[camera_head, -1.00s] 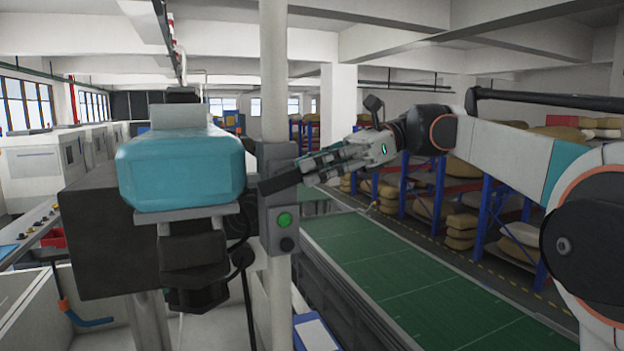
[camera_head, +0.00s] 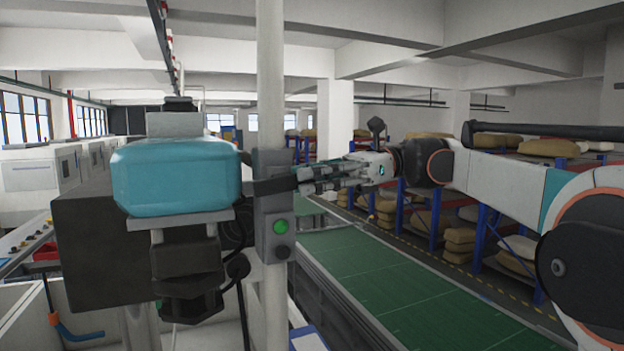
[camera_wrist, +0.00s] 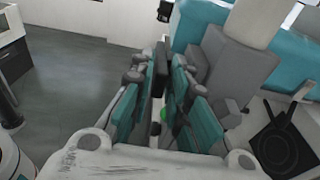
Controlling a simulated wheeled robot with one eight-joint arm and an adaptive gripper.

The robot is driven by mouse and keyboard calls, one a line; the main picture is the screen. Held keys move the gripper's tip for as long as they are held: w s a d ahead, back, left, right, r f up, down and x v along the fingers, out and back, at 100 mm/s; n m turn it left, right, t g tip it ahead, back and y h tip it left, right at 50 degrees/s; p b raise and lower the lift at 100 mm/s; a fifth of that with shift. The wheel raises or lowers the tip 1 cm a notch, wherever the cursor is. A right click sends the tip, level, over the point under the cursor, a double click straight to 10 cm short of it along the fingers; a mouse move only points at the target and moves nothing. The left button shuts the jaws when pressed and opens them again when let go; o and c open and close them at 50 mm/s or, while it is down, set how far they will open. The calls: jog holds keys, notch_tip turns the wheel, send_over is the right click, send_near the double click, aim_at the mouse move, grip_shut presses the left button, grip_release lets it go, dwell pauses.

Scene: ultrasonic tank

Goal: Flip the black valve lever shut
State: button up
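The black valve lever (camera_head: 274,186) is a flat dark bar across the front of a grey box on the white vertical pipe, near level in the head view. My gripper (camera_head: 299,181) is to its right, with fingertips at the lever's right end. In the wrist view the black lever (camera_wrist: 160,70) lies between the fingers of my gripper (camera_wrist: 170,66), close to the left finger. A narrow gap shows between the fingers, so they look open around the lever. Whether they touch it is unclear.
The grey box (camera_head: 266,238) has a green button (camera_head: 280,227). A green conveyor (camera_head: 380,285) runs below my arm. Racks with sacks (camera_head: 470,225) stand behind on the right.

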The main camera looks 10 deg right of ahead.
notch_tip(320, 180, up, 10)
dwell(0.8)
